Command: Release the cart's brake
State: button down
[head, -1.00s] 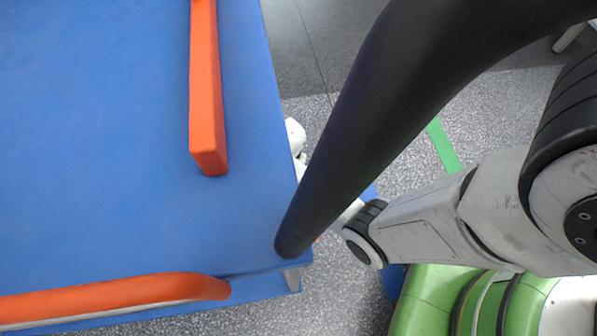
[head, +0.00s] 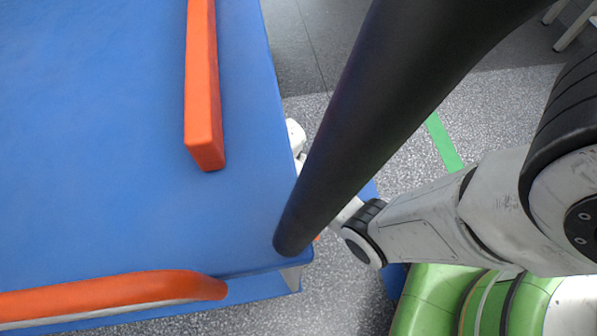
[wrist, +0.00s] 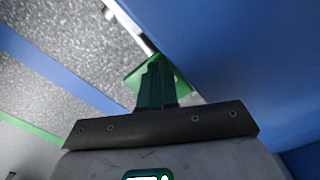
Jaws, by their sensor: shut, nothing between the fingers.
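The cart's blue deck (head: 100,130) fills the left of the head view, and its black handle bar (head: 370,130) slants across the middle. In the wrist view my gripper (wrist: 157,68) is shut and empty, its dark green fingers together. A bright green flat piece (wrist: 183,78) shows right behind the fingertips, by the blue side of the cart (wrist: 240,45). It may be the brake pedal; I cannot tell whether the fingers touch it. In the head view the gripper is hidden behind the handle and the deck edge.
Orange rails, one long (head: 203,90) and one at the front (head: 110,292), stand on the deck. Speckled floor (head: 400,150) with a green tape strip (head: 443,142) is open to the right of the handle. Stool-like legs (head: 570,30) show at the top right.

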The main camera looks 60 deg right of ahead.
jog(key=shift+f+b, duration=0.8)
jog(key=shift+f, duration=0.4)
dwell(0.5)
notch_tip(320, 180, up, 7)
jog(key=p, duration=0.7)
jog(key=shift+r+p, duration=0.1)
jog(key=shift+p, duration=0.2)
dwell(0.6)
